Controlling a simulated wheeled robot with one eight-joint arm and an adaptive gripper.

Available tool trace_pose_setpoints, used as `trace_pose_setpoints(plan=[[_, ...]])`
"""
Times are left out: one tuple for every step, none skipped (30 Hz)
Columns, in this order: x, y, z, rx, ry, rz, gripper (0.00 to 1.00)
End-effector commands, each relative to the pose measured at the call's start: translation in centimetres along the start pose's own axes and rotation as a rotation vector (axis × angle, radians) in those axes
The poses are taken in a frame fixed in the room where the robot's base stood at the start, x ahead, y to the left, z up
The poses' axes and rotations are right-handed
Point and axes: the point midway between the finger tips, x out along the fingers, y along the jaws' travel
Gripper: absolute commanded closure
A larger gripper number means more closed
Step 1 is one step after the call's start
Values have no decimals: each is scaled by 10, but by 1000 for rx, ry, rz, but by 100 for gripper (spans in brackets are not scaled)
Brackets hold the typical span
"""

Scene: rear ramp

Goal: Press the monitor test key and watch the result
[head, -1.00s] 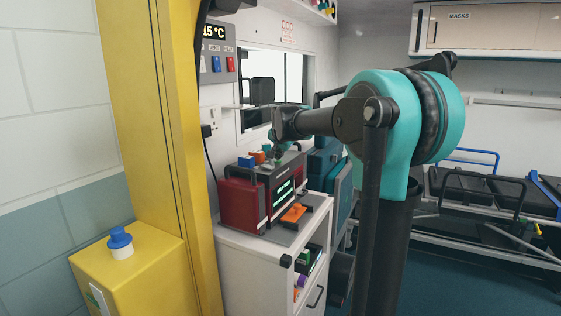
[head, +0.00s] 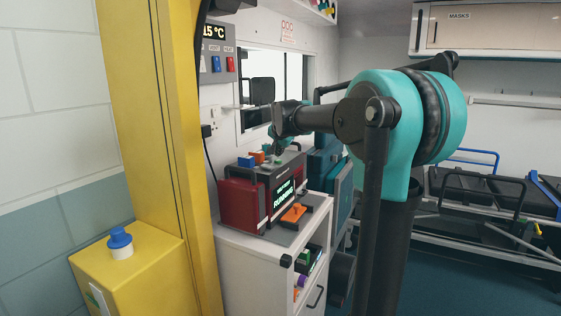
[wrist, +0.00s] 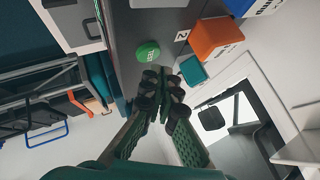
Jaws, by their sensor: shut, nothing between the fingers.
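The monitor (head: 240,205) is a dark red and grey case on top of a white cabinet. Its front screen (head: 283,199) is lit with green lettering that seems to read "RUNNING". In the wrist view, the round green test key (wrist: 147,51) sits on the grey top face, labelled "TEST". My gripper (wrist: 160,76) is shut and empty, with its fingertips just beside the green key in that picture. The key's face is uncovered there. The gap between fingertips and key cannot be judged exactly.
An orange block (wrist: 215,40) and a blue block (wrist: 262,5) stand on the monitor top, near a "2" label. An orange-handled item (head: 293,213) lies before the screen. A yellow post (head: 165,150) stands left of the white cabinet (head: 258,270). A window is behind.

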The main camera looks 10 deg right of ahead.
Motion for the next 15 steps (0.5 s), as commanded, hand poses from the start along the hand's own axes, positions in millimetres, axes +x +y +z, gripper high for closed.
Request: trace_pose_setpoints(plan=[[0,0,0,0,0,0,100],[0,0,0,0,0,0,100],[0,0,0,0,0,0,100],[0,0,0,0,0,0,100],[0,0,0,0,0,0,100],[0,0,0,0,0,0,100],[0,0,0,0,0,0,100],[0,0,0,0,0,0,100],[-1,-1,-1,0,0,0,100],[-2,-1,-1,0,0,0,100],[-3,-2,-2,0,0,0,100],[-5,-4,-4,0,0,0,100],[-7,-5,-5,0,0,0,100],[-9,-6,-6,0,0,0,100],[-12,-8,-8,0,0,0,100]])
